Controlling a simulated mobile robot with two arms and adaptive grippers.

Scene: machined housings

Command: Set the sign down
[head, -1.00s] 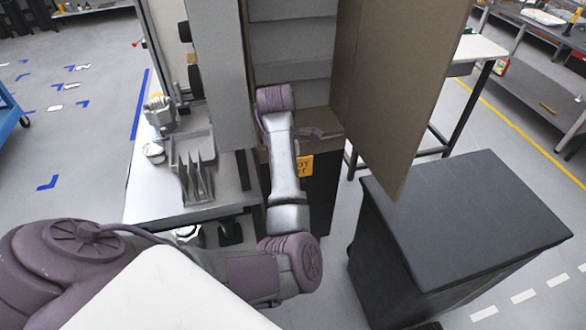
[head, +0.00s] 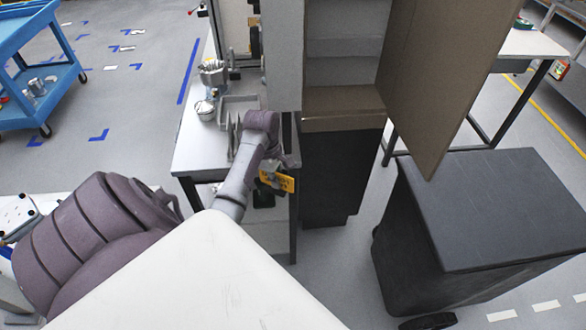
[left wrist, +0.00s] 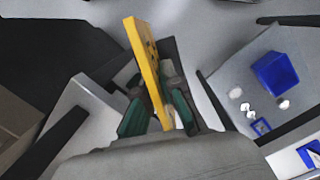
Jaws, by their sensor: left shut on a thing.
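The sign (head: 284,181) is a small yellow plate with dark lettering. In the head view it shows near the right front corner of the white-topped table, partly hidden by my arm and gripper. My left gripper (head: 268,178) is shut on it. In the left wrist view the sign (left wrist: 147,68) stands out edge-on between the green finger pads of the gripper (left wrist: 160,110), tilted a little. I cannot tell its height above the table or floor. My right gripper is in neither current view.
The white-topped table (head: 197,150) bears a grey rack (head: 236,110) and metal parts. A cabinet with shelves (head: 345,96) has its brown door (head: 440,75) open. A dark chest (head: 480,210) stands right, a blue cart (head: 40,110) left. The left wrist view shows a blue bin (left wrist: 275,73).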

